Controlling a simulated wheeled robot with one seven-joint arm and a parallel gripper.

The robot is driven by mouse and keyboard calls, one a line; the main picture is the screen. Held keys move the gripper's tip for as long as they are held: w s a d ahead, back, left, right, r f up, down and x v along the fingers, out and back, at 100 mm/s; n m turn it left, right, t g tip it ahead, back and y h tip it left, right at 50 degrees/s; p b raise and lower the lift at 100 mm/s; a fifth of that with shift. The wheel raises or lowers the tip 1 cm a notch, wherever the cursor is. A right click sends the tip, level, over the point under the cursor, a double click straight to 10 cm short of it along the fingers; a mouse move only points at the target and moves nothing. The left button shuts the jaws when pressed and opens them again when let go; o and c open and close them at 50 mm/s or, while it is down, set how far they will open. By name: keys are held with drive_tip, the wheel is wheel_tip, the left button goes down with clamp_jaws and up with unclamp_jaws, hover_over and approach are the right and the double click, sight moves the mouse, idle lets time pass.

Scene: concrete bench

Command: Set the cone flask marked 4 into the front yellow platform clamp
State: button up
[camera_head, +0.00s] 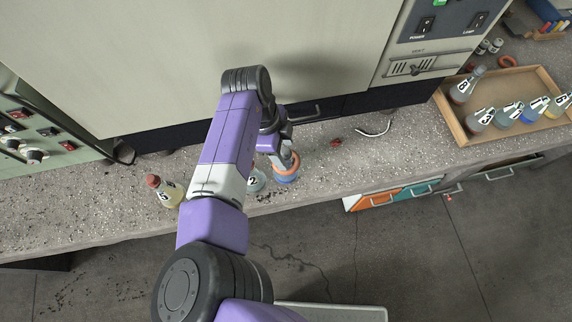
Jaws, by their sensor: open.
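A cone flask with blue contents (286,177) stands on the bench under the end of my arm, with an orange ring around its upper part; I cannot read a number on it. My gripper (280,152) is open right at the top of this flask; my arm hides most of the jaws. A flask marked 2 (256,182) stands just left of it, partly behind my arm. I cannot make out a label 4 with certainty on any flask. No yellow platform clamp is visible.
A yellowish flask marked 5 (166,193) with a red stopper stands left of my arm. A wooden tray (459,132) at the right holds several labelled flasks. A small red object (335,142) and a white cable (376,131) lie on the bench before the large cabinet (160,60).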

drive_tip(key=shift+x, duration=1.2)
clamp_jaws()
drive_tip(key=shift+a, duration=0.1)
idle(0.4)
